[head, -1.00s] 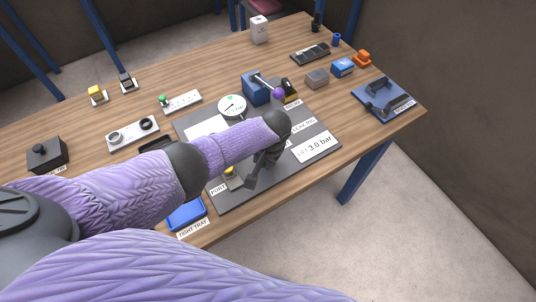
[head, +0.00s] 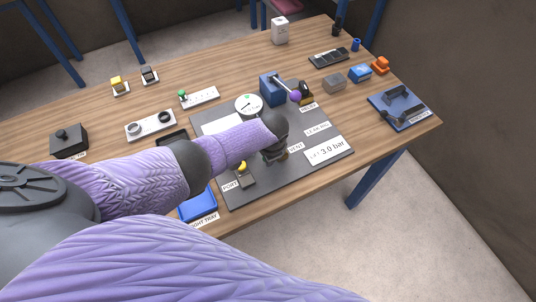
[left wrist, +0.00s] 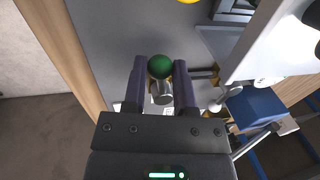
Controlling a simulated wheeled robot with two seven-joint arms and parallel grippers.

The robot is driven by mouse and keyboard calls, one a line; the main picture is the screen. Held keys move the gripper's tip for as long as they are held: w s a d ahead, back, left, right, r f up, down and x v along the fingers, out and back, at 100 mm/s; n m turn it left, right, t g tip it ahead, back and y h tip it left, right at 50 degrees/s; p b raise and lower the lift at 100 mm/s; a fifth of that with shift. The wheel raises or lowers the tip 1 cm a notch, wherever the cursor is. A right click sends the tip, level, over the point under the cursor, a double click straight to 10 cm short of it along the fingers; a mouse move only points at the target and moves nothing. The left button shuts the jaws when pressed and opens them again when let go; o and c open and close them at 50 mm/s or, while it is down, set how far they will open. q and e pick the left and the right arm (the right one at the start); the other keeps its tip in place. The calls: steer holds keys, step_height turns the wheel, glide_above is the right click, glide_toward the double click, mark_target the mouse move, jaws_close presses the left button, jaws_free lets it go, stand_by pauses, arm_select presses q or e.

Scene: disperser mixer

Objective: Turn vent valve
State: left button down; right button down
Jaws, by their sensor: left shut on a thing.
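The vent valve shows in the left wrist view as a green ball knob (left wrist: 159,66) with a short metal stem (left wrist: 162,93) below it. My left gripper (left wrist: 161,88) has one dark finger on each side of the stem and is shut on it. In the head view my left gripper (head: 275,154) is low over the grey board (head: 245,192), just left of the VENT label (head: 296,147). The wrist and fingers hide the valve there. My right gripper is not in view.
A round gauge (head: 249,105) and a blue pump block (head: 271,90) with a purple-knobbed lever (head: 295,96) stand behind my gripper. A yellow-topped port (head: 243,168) and a blue tray (head: 198,207) lie left of it. The board's front right is clear apart from labels.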

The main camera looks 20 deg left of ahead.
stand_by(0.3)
arm_select(q)
steer(key=shift+c, duration=2.1)
jaws_free()
steer(key=shift+r, duration=0.1)
step_height(320, 180, up, 10)
steer(key=s+d+p, duration=0.1)
steer(key=p, duration=0.4)
steer(key=shift+d+f+p, duration=0.2)
steer(key=shift+p, duration=0.1)
steer(key=shift+s, duration=0.1)
